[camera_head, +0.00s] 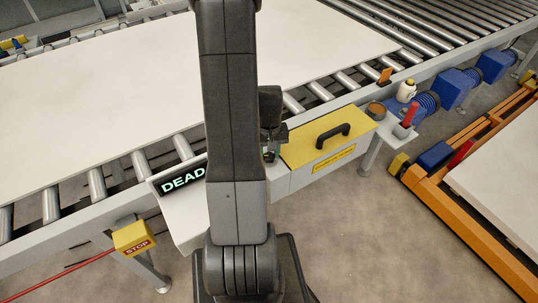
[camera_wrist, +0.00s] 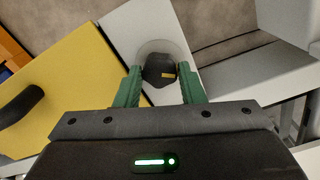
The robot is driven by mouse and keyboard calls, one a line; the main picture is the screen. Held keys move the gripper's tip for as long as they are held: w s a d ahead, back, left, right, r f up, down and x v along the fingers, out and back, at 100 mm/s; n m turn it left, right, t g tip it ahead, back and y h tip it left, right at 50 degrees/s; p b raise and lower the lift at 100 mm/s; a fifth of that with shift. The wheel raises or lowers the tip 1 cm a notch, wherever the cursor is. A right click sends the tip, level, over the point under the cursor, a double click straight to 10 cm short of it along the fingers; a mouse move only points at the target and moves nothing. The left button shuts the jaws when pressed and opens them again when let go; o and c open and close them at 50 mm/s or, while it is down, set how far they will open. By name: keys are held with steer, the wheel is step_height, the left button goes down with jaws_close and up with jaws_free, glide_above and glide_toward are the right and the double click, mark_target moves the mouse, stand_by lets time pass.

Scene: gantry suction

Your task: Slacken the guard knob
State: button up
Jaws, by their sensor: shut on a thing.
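The guard knob (camera_wrist: 158,67) is a dark, rounded, faceted knob with a small yellow mark, in the upper middle of the wrist view. A pale round disc shows behind it. My gripper (camera_wrist: 160,76) has its green fingers on either side of the knob and is shut on it. The yellow guard cover (camera_head: 318,140) with a black handle lies right of my gripper in the head view. It is at the left in the wrist view (camera_wrist: 75,85). In the head view my arm and gripper hide the knob.
A black display (camera_head: 182,178) reads "DEAD". A yellow STOP box (camera_head: 133,237) is at lower left. A large pale board (camera_head: 150,80) lies on the conveyor rollers. A white bottle (camera_head: 406,91), a brown bowl (camera_head: 376,109) and a red-handled item (camera_head: 409,116) are at right.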

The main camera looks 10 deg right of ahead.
mark_target(269, 155)
steer(key=shift+n+b, duration=0.55)
steer(key=shift+n, duration=0.65)
steer(key=o, duration=1)
steer(key=shift+r, duration=0.1)
step_height(269, 155, up, 14)
steer(key=shift+f, duration=0.15)
